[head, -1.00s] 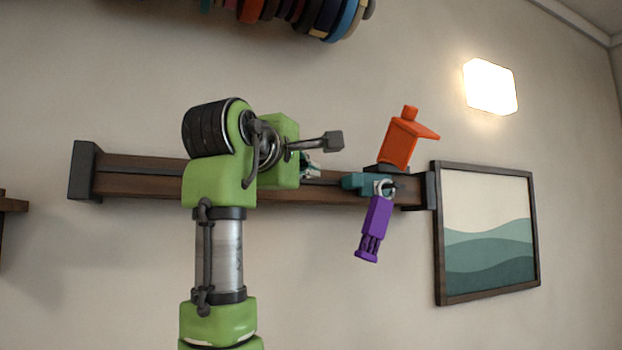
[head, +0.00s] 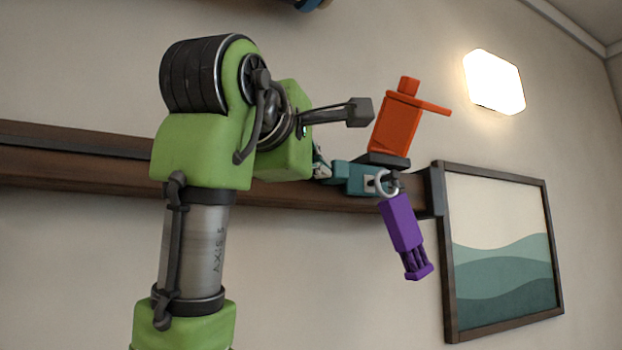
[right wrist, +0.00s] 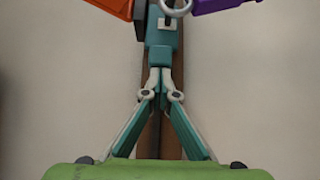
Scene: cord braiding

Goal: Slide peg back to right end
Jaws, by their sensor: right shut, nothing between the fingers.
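A long dark brown wooden rail (head: 75,165) runs along the wall, with a dark end block (head: 433,190) at its right end. Near that end, an orange block (head: 396,130) stands on a dark base (head: 384,159). A purple piece (head: 402,224) hangs tilted below by a grey ring (head: 386,184). I cannot tell which part is the peg. My left gripper is out of view.
A framed wave picture (head: 505,250) hangs just right of the rail end. A lit wall lamp (head: 494,82) is up at the right. The wall below the rail is bare.

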